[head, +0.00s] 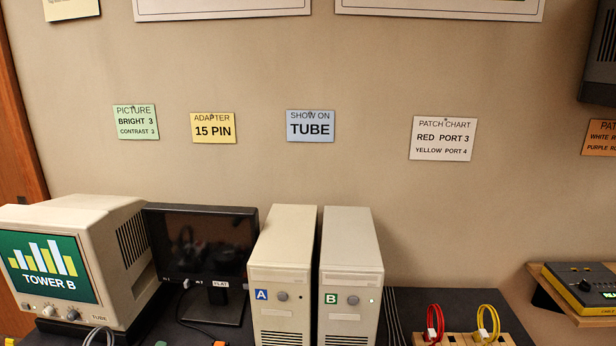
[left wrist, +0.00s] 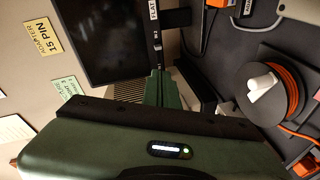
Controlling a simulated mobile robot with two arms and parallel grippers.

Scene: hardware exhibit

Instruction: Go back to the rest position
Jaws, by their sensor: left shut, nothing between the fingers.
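My left gripper (left wrist: 160,84) shows only in the left wrist view, with its green body across the bottom of the picture. Its fingers are together and I see nothing held in them. The dark flat screen (left wrist: 105,38) lies beyond the fingers in that view, and it also stands on the desk in the head view (head: 200,240). Neither gripper appears in the head view. My right gripper is in neither view.
A tube monitor (head: 48,268) reading TOWER B, tower A (head: 281,265) and tower B (head: 350,265) stand on the dark desk. Red (head: 435,322) and yellow (head: 487,322) cable loops sit on a wooden rack. An orange cable spool (left wrist: 268,95) shows at right in the wrist view.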

